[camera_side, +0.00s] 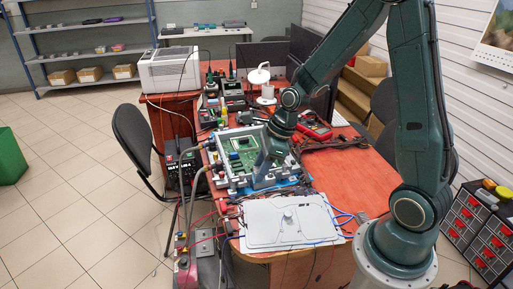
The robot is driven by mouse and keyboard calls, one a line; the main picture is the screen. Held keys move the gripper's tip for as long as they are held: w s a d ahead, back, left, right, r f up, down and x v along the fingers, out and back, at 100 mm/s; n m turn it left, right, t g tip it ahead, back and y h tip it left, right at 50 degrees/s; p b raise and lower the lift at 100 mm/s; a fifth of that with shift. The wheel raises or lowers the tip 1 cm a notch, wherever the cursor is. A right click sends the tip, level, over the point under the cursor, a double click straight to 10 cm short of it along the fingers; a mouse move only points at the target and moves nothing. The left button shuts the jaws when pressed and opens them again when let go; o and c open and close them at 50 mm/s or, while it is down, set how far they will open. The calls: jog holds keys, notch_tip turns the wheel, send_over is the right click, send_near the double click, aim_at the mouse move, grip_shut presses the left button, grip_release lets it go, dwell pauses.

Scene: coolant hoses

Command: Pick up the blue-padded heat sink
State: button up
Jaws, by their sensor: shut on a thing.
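My gripper (263,172) points down at the right part of a grey frame (222,181) that holds a green circuit board (243,158). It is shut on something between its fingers. That thing is too small and too hidden by the gripper to make out. I cannot pick out a blue-padded heat sink for certain in this view. I cannot tell whether the fingertips touch the board or are just above it.
A light grey flat panel (288,232) lies at the front of the red table (352,180), with red and blue cables around it. A red multimeter (315,126), a white lamp (259,76) and bench instruments stand behind the board. A black chair (133,135) is at left.

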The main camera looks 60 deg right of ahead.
aim_at(258, 167)
jog(key=shift+r, duration=1.7)
jog(key=shift+w, duration=0.15)
jog(key=shift+w+d+r, duration=0.15)
jog(key=shift+w+d, duration=0.1)
jog(key=shift+w, duration=0.3)
jog(key=w+d+r, duration=0.3)
jog(key=w+d, duration=0.8)
jog(key=w, duration=0.2)
jog(key=w+d+f+n, duration=0.1)
jog(key=d+f+n, duration=0.1)
jog(key=d, duration=1.4)
jog(key=shift+w+d+g, duration=0.25)
jog(key=shift+g, duration=0.05)
jog(key=shift+f, duration=0.1)
